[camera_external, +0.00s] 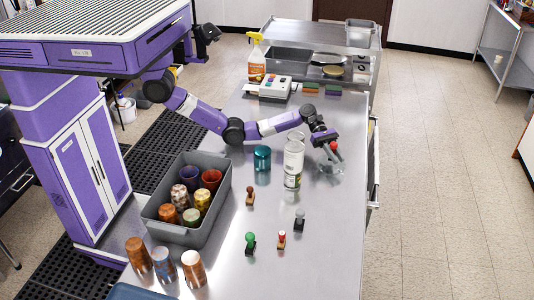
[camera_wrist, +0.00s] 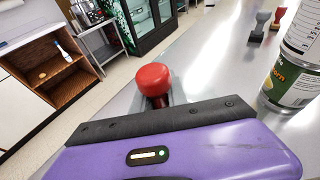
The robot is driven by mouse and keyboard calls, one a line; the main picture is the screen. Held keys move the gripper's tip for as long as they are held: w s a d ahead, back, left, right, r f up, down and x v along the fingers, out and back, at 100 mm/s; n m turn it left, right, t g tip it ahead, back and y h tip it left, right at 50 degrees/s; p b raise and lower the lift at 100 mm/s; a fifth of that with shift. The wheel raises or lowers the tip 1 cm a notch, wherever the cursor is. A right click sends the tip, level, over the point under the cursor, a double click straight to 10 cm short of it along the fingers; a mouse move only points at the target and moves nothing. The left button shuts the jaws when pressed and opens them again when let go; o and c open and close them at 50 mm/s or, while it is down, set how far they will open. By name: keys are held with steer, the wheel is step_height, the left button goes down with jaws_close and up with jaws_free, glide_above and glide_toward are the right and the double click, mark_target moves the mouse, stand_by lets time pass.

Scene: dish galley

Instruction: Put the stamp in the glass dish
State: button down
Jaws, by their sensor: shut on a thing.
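My gripper (camera_external: 328,142) is shut on a stamp with a round red knob (camera_external: 334,146), near the right edge of the steel counter. The clear glass dish (camera_external: 330,171) stands on the counter just below the gripper. The stamp is at or just above the dish; I cannot tell whether they touch. In the wrist view the red knob (camera_wrist: 152,78) sticks up beyond the dark finger edge of my gripper (camera_wrist: 160,112). The lower part of the stamp is hidden there, and the dish is not clearly visible.
Stacked cans (camera_external: 293,160) stand close left of the dish, with a teal cup (camera_external: 262,158) beyond. Several other stamps, including a green one (camera_external: 250,242), stand nearer the front. A grey bin (camera_external: 180,232) holds cups. The counter's right edge is close.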

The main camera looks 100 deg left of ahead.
steer(key=shift+f, duration=0.25)
steer(key=shift+f, duration=0.3)
steer(key=c, duration=1.3)
jaws_free()
steer(key=shift+r+b, duration=0.3)
steer(key=shift+r, duration=0.25)
steer(key=shift+p+v, duration=5.85)
steer(key=shift+v, duration=0.15)
steer(key=shift+s+r, duration=0.1)
